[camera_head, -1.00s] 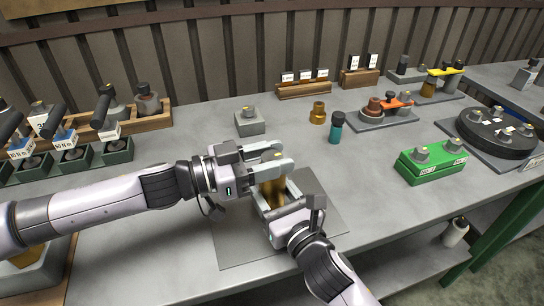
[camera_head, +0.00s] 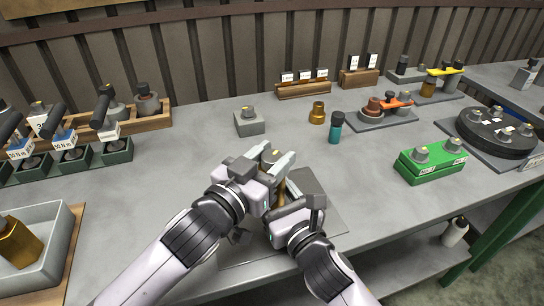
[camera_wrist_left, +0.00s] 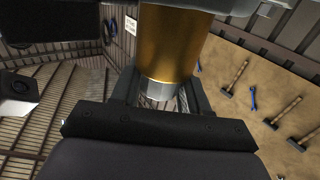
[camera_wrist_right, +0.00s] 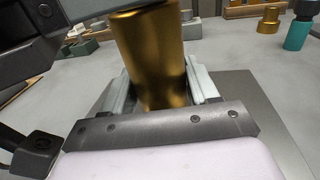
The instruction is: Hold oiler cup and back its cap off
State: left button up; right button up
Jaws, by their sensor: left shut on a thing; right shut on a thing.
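The oiler cup is a tall brass cylinder (camera_wrist_right: 152,50), held upright or nearly so above a grey mat. In the head view only slivers of it show between my two grippers. My right gripper (camera_wrist_right: 160,88) is shut on its brass body, one finger on each side. My left gripper (camera_head: 271,158) is shut on the upper end, where the cap is, above the right gripper. In the left wrist view the brass wall (camera_wrist_left: 172,42) and a silvery band (camera_wrist_left: 160,88) show between the fingers. The cap's seam is hidden, so I cannot tell how far it is unscrewed.
The grey mat (camera_head: 322,205) lies below the grippers. Behind stand a grey block (camera_head: 249,124), a small brass part (camera_head: 317,113) and a teal bottle (camera_head: 336,128). A green box (camera_head: 432,163) is at right. A grey tray (camera_head: 57,225) with a brass piece is at lower left.

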aim_at(267, 165)
pick_arm(q)
jog(key=shift+d+r+n+t+y, duration=0.1)
jog(key=shift+n+t+y, duration=0.3)
jog(key=shift+y, duration=0.2)
jog(key=shift+d+r+n+t+y, duration=0.1)
jog(key=shift+n+t+y, duration=0.2)
jog(key=shift+n+y, duration=0.25)
jog(key=shift+a, duration=0.15)
jog(key=o, duration=1)
jog(key=shift+f, duration=0.1)
jog(key=shift+v, duration=3.85)
